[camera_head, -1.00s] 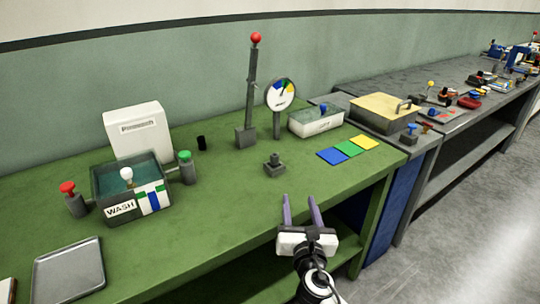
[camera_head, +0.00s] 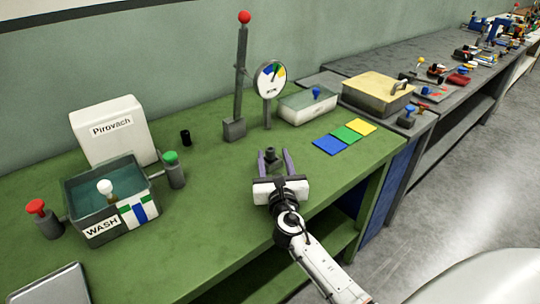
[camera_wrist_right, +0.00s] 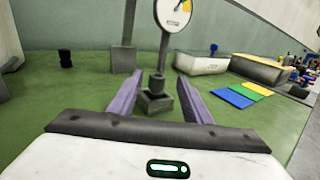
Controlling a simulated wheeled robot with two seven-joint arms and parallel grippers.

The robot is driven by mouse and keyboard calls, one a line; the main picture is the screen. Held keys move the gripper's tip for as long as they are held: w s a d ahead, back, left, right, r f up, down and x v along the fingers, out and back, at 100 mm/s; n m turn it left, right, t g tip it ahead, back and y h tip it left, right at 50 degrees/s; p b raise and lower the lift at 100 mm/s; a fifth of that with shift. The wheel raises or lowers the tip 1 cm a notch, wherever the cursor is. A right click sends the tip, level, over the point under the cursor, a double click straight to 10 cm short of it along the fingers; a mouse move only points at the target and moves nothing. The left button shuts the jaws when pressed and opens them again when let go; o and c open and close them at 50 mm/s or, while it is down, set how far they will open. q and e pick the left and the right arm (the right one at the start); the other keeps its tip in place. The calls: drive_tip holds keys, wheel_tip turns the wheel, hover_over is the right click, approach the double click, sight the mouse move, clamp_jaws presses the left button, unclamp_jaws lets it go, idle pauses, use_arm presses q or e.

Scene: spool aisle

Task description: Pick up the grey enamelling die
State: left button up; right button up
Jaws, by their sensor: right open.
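The grey enamelling die (camera_head: 271,156) is a small dark grey block with a short round stem, standing upright on the green bench (camera_head: 215,210). In the right wrist view the die (camera_wrist_right: 156,96) shows ahead, between the fingers. My right gripper (camera_head: 273,161) is open, with one purple finger on each side of the die in the head view. In the right wrist view the gripper (camera_wrist_right: 158,94) has its tips about level with the die, and no contact is visible. The die's lower front is partly hidden by the gripper in the head view. My left gripper is not in view.
Behind the die stand a lever post with a red knob (camera_head: 241,80) and a round dial (camera_head: 270,79). Blue, green and yellow tiles (camera_head: 345,135) lie to the right. A WASH tank (camera_head: 110,195) and small black cylinder (camera_head: 185,138) are to the left.

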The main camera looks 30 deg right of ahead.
sight(270, 148)
drive_tip(key=x, duration=0.4)
drive_tip(key=shift+w, duration=0.4)
clamp_jaws()
